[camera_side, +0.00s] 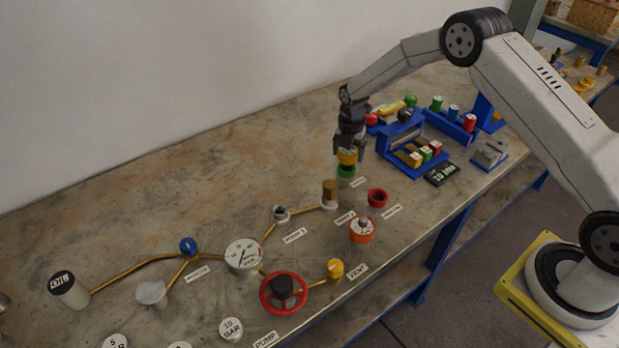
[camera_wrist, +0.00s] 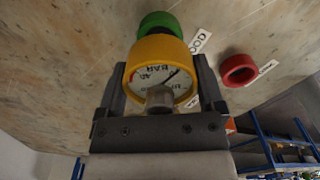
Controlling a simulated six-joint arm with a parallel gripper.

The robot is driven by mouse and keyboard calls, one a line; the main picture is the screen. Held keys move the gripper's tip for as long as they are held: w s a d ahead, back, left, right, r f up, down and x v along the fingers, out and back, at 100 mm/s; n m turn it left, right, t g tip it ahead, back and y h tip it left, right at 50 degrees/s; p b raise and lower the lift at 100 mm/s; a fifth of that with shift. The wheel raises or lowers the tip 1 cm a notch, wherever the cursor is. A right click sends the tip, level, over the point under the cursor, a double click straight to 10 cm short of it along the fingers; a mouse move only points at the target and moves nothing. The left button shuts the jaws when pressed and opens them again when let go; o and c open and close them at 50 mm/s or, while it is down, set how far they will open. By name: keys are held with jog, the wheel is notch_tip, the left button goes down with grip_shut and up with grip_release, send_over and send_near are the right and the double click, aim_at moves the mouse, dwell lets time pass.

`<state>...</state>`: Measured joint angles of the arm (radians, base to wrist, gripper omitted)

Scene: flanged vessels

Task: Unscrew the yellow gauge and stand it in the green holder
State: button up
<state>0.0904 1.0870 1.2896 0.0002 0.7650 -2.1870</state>
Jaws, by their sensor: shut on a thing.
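My gripper (camera_side: 348,145) points down over the far middle of the bench, its jaws shut on the yellow gauge (camera_side: 347,157). In the wrist view the gauge (camera_wrist: 158,66) sits between the two fingers, its white dial towards the camera. The green holder (camera_side: 346,171) is directly below the gauge in the side view. In the wrist view the green holder (camera_wrist: 160,22) shows just past the gauge's rim, partly hidden by it. I cannot tell whether the gauge is seated in the holder or just above it.
A red holder (camera_side: 377,197) stands nearer the front edge. A brass-coloured post (camera_side: 329,191) stands at the pipe end, near a large white gauge (camera_side: 242,254) and a red handwheel (camera_side: 284,292). Blue racks (camera_side: 412,150) with coloured parts are to the right. The bench's far left is clear.

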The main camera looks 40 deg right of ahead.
jog(key=shift+f, duration=1.3)
dwell(0.4)
jog(key=o, duration=1.1)
jog(key=shift+r, duration=3.9)
jog(key=shift+s+a+r+m, duration=0.2)
jog(key=shift+s+r+m, duration=0.2)
jog(key=shift+r+m, duration=0.15)
jog(key=s+a+r+m+t, duration=0.1)
jog(key=s+r+m, duration=0.2)
jog(key=s+m, duration=0.4)
jog(key=s+a+r+m, duration=0.2)
jog(key=s+r+m, duration=0.1)
jog(key=s+m, duration=0.5)
jog(key=s+a+r+m+t, duration=0.1)
jog(key=s+r+m, duration=0.2)
jog(key=s+m, duration=0.5)
jog(key=shift+s+a+r+t, duration=0.1)
jog(key=shift+s+a+t, duration=0.05)
jog(key=shift+s, duration=0.65)
jog(key=shift+s+a+r+t, duration=0.1)
jog(key=shift+s+a+t, duration=0.05)
jog(key=shift+s, duration=0.6)
